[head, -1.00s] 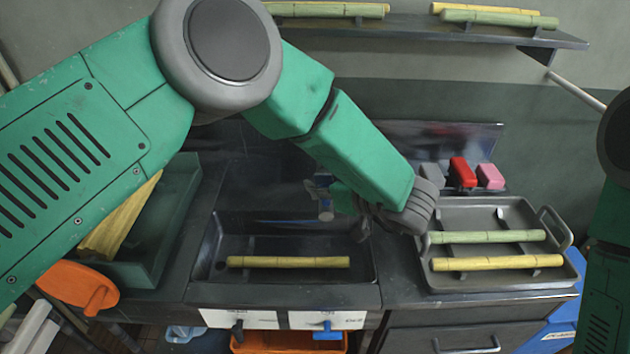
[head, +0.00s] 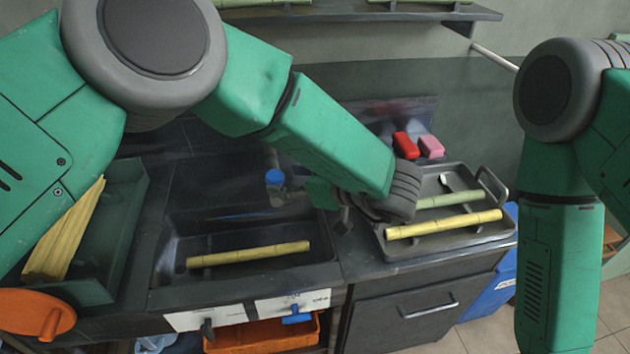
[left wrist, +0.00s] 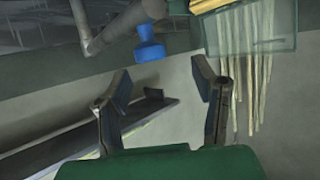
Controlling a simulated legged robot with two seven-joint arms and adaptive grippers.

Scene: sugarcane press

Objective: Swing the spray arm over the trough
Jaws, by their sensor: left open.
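The spray arm shows in the head view as a grey fitting with a blue cap (head: 274,177) above the back right of the trough, partly hidden by my left arm. In the left wrist view it is a grey pipe (left wrist: 98,36) with a blue nozzle (left wrist: 150,46). The dark trough (head: 172,275) holds one yellow cane (head: 248,254). My left gripper (head: 335,208) is right of the blue cap, near the trough's right edge. In the left wrist view its fingers (left wrist: 162,90) are apart and empty, with the nozzle beyond them. My right gripper is out of view.
A grey tray (head: 460,247) with green and yellow canes stands right of the trough, close to my left wrist. Red (head: 405,146) and pink (head: 431,146) blocks lie behind it. A green bin (head: 125,215) with yellow canes is at the left.

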